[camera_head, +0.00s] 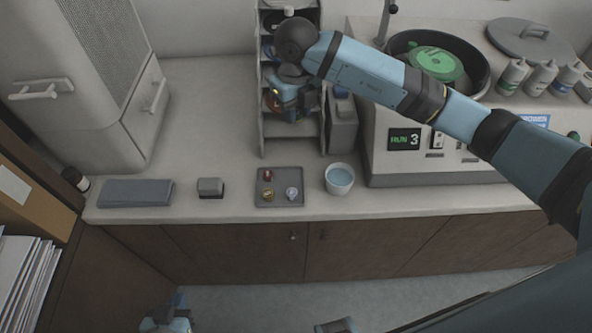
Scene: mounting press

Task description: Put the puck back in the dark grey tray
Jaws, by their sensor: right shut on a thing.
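The dark grey tray (290,176) lies on the counter near its front edge. My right gripper (291,108) is in front of the tall shelf rack, behind and above the tray. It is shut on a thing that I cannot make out. A blue and grey part at the bottom edge looks like my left gripper (167,320); its fingers are not clear.
The rack (259,135) holds discs in its compartments. A cup of water (339,179) stands right of the tray, a small grey block (210,187) left of it.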

